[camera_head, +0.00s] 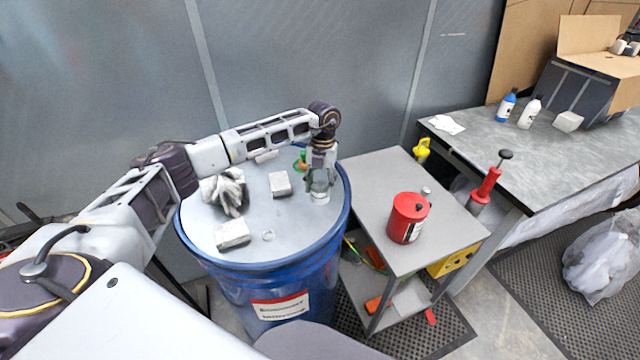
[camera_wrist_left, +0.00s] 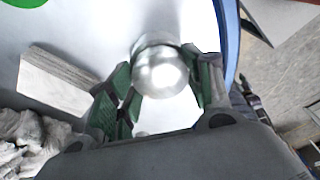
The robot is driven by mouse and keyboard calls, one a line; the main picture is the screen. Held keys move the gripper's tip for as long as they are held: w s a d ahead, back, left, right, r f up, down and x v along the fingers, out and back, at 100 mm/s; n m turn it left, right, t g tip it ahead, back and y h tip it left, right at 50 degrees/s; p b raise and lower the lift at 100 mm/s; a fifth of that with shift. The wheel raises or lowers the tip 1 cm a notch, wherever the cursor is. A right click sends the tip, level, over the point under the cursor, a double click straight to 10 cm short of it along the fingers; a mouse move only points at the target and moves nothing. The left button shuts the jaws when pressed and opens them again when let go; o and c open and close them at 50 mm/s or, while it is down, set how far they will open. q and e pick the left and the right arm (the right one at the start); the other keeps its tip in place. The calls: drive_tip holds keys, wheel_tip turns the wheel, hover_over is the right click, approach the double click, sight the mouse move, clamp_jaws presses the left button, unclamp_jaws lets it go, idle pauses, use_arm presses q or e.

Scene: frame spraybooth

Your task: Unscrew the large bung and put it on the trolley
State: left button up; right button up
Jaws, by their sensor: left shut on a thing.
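The large bung (camera_head: 320,197) is a shiny silver cap at the right side of the drum's pale lid (camera_head: 200,250). My left gripper (camera_head: 320,184) points down over it and is shut on it. In the left wrist view the bung (camera_wrist_left: 160,68) sits between the two green-padded fingers (camera_wrist_left: 160,92). I cannot tell whether its underside is still in the lid. The blue drum (camera_head: 240,285) stands upright in front of me. The grey trolley (camera_head: 370,180) stands right of the drum, with bare room on its top. My right gripper is not in view.
On the lid lie gloves (camera_head: 228,190), blocks (camera_head: 279,184) (camera_head: 232,235), a small ring (camera_head: 268,235) and a green item (camera_head: 301,160). A red can (camera_head: 408,218) and a small silver piece (camera_head: 427,194) stand on the trolley. A workbench (camera_head: 500,145) stands at right.

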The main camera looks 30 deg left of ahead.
sight(320, 187)
use_arm(q)
drive_tip(key=shift+r+p, duration=0.3)
drive_tip(key=shift+r, duration=0.4)
drive_tip(key=shift+r+p, duration=0.9)
drive_tip(key=shift+r, duration=0.6)
